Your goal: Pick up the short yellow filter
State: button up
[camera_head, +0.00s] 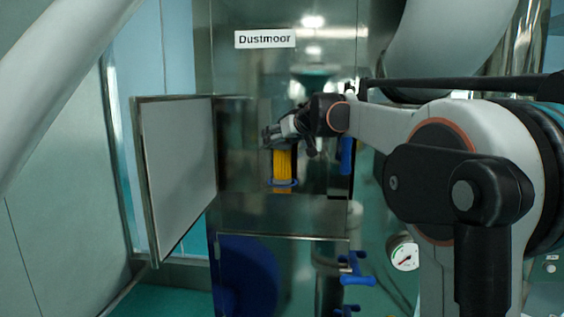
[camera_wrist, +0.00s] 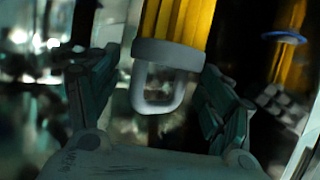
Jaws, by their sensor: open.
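The yellow filter (camera_head: 285,163) stands upright inside the open cabinet, with ribbed yellow sides and a blue ring near its lower end. In the wrist view the filter (camera_wrist: 175,22) shows a grey end cap with a grey loop handle (camera_wrist: 158,105). My gripper (camera_head: 271,137) is at the filter's upper end. In the wrist view my gripper (camera_wrist: 159,70) is open, one finger on each side of the cap and loop. Gaps seem to show between the fingers and the handle; contact cannot be told. The gripper hides the cap in the head view.
The cabinet door (camera_head: 180,180) stands open on the left. A "Dustmoor" sign (camera_head: 265,39) is above the opening. Blue handles (camera_head: 355,270) and a gauge (camera_head: 403,253) are at lower right. A yellow shape with a blue ring (camera_wrist: 285,38) looks like a reflection.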

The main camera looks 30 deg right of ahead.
jog(key=shift+s, duration=0.1)
jog(key=shift+c, duration=0.4)
grip_shut()
jog(key=shift+r, duration=0.15)
